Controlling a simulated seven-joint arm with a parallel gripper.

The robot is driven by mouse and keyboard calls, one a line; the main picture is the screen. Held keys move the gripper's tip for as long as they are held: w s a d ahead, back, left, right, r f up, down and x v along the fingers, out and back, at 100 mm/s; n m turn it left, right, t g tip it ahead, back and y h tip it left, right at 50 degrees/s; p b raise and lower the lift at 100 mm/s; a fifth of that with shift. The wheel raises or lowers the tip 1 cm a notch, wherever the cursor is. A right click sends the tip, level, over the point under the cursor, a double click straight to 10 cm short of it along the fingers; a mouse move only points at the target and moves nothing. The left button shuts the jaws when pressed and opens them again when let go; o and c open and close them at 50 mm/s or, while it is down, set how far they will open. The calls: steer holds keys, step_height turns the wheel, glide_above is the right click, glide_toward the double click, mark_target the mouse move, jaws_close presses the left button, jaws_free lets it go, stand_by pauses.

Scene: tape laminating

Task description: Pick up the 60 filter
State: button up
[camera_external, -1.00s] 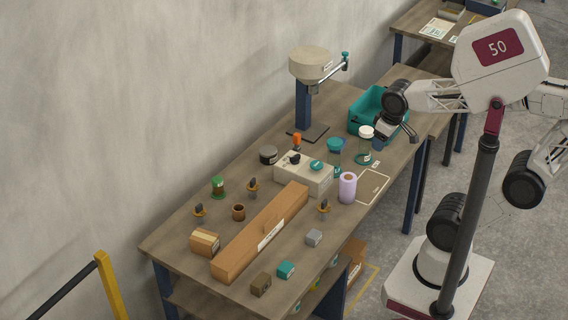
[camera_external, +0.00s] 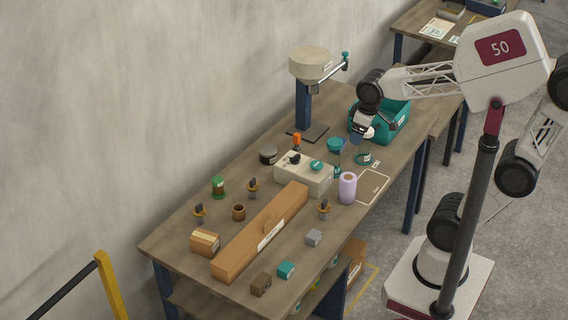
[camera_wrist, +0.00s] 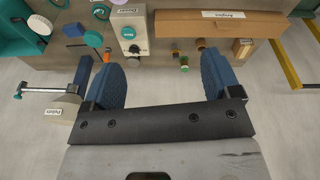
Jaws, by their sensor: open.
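No readable 60 shows on anything, so I cannot tell which object is the 60 filter. Upright round items on the table include a lilac cylinder (camera_external: 347,188), a teal-topped jar (camera_external: 334,145) and a green jar (camera_external: 218,187). A white-lidded jar stands by the teal bin; its white lid (camera_wrist: 39,24) shows in the wrist view, and my gripper partly hides it in the external view. My gripper (camera_external: 363,132) is over the far right part of the table. In the wrist view its blue fingers (camera_wrist: 165,72) are apart, with nothing between them.
A teal bin (camera_external: 392,122) stands at the far right. A post-mounted device (camera_external: 310,64) rises behind. A white box with knobs (camera_external: 303,174) and a long brown box (camera_external: 262,232) fill the middle. Small blocks lie near the front edge.

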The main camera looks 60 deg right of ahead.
steer(key=w+a+f+n, duration=0.1)
steer(key=w+a+n, duration=0.35)
steer(key=w, duration=1.05)
steer(key=n+g, duration=0.2)
steer(key=n, duration=0.8)
glide_above(199, 205)
step_height(199, 205, down, 26)
steer(key=shift+d+f, duration=0.1)
steer(key=shift+d, duration=0.05)
steer(key=shift+a+f+n, duration=0.2)
steer(key=shift+n, duration=0.05)
steer(key=shift+f, duration=0.1)
steer(key=shift+f, duration=1.15)
steer(key=shift+f, duration=0.15)
